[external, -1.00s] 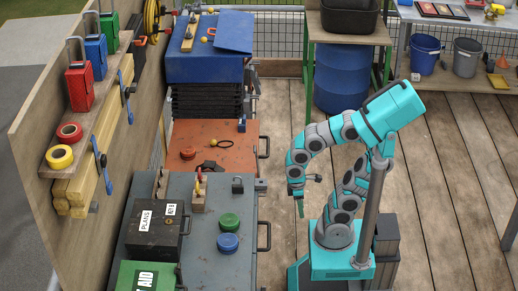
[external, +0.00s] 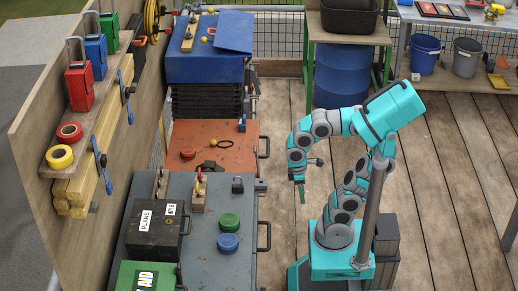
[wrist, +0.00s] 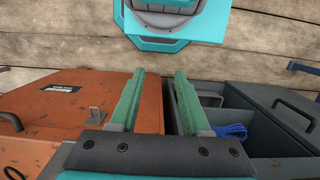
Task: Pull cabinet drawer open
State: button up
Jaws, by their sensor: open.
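An orange cabinet (external: 222,135) and a grey cabinet (external: 180,222) stand side by side along the left. Each has a dark bar handle on its right side: the orange one's handle (external: 266,147) and the grey one's handle (external: 267,236). My gripper (external: 301,195) is right of both handles, apart from them, fingers hanging down. In the wrist view its two green fingers (wrist: 159,74) are spread with nothing between them. The orange cabinet's handle (wrist: 12,120) is at the left.
Red tape (external: 188,154), a green roll (external: 229,220), a blue roll (external: 228,242) and a black PLANS box (external: 152,238) lie on the cabinet tops. A blue barrel (external: 341,75) stands behind. The plank floor (external: 285,185) between cabinets and my base is clear.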

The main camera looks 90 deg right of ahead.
notch_tip(320, 180, up, 10)
jog(key=r, duration=0.1)
jog(key=m+t+y+b, duration=0.7)
jog(key=m+y+b, duration=0.3)
jog(key=y+b, duration=0.6)
send_near(268, 237)
notch_tip(268, 237, up, 4)
jog(key=a+h, duration=0.1)
jog(key=a, duration=0.1)
jog(key=shift+w+a+f, duration=0.45)
jog(key=shift+a+f, duration=0.5)
jog(key=shift+a, duration=0.3)
jog(key=shift+w+a+f, duration=0.45)
jog(key=shift+a+f, duration=0.5)
jog(key=shift+a, duration=0.25)
jog(key=shift+w+a+f, duration=0.5)
jog(key=shift+a+f, duration=0.45)
jog(key=shift+a, duration=0.3)
